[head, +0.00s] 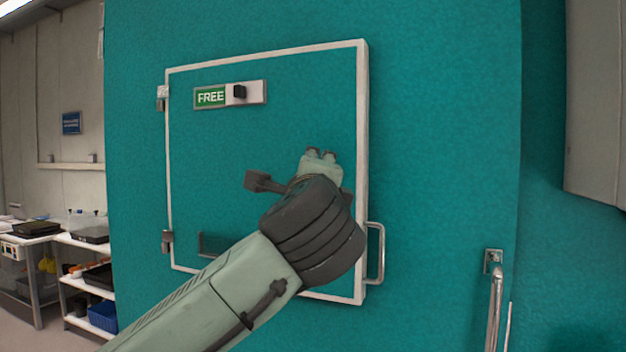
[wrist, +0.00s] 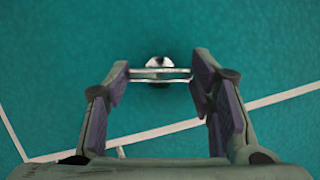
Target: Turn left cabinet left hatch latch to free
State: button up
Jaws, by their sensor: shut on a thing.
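The left hatch (head: 225,150) is a teal panel with a white border, and it sits closed in the teal cabinet front. My gripper (head: 320,158) is in front of the right part of the hatch and covers the latch in the head view. In the wrist view, the latch (wrist: 160,73) is a shiny metal bar on a round base. The bar lies across between the fingertips of my gripper (wrist: 161,76), which are closed on its two ends. The bar lies level in that view. A plate on the hatch (head: 258,92) reads FREE on green, with a black knob beside it.
A metal pull handle (head: 381,252) stands out at the hatch's lower right edge. Another upright metal handle (head: 495,305) is further right. Hinges (head: 163,97) are on the hatch's left edge. Shelves with trays (head: 90,235) stand at the far left.

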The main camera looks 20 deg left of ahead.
jog(key=shift+r+n+g, duration=0.1)
jog(key=shift+n+g, duration=0.5)
jog(key=shift+n, duration=0.9)
jog(key=o, duration=1.2)
jog(key=shift+c, duration=0.2)
jog(key=v, duration=1.2)
jog(key=shift+a+r, duration=0.1)
jog(key=shift+a, duration=0.05)
